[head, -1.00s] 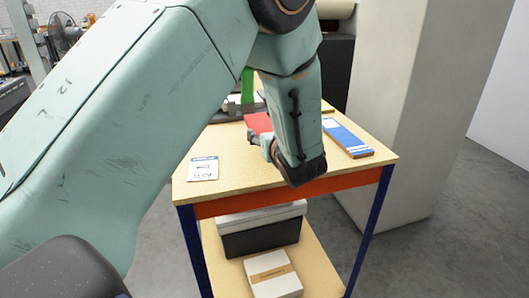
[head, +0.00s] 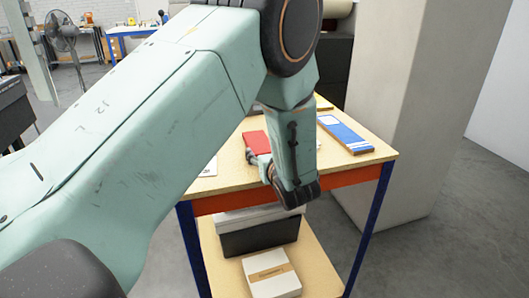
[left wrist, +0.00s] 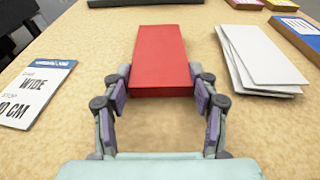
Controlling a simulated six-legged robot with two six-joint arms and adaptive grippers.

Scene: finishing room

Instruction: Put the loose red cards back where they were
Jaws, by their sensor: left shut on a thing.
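The red cards (left wrist: 161,55) show in the left wrist view as one flat, squared block lying between my left gripper's fingers. My left gripper (left wrist: 160,82) is shut on the near end of this block, one finger against each long side. In the head view the red cards (head: 255,142) show over the table top, partly hidden by my left arm. My left gripper (head: 258,160) is at their near side there. I cannot tell whether the block touches the table. My right gripper is in neither view.
A loose white card stack (left wrist: 257,58) lies close right of the red block. A printed label card (left wrist: 35,92) lies to its left. A blue-and-white pack (head: 346,134) lies near the table's right edge. A dark bar and coloured packs (left wrist: 283,5) are farther back.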

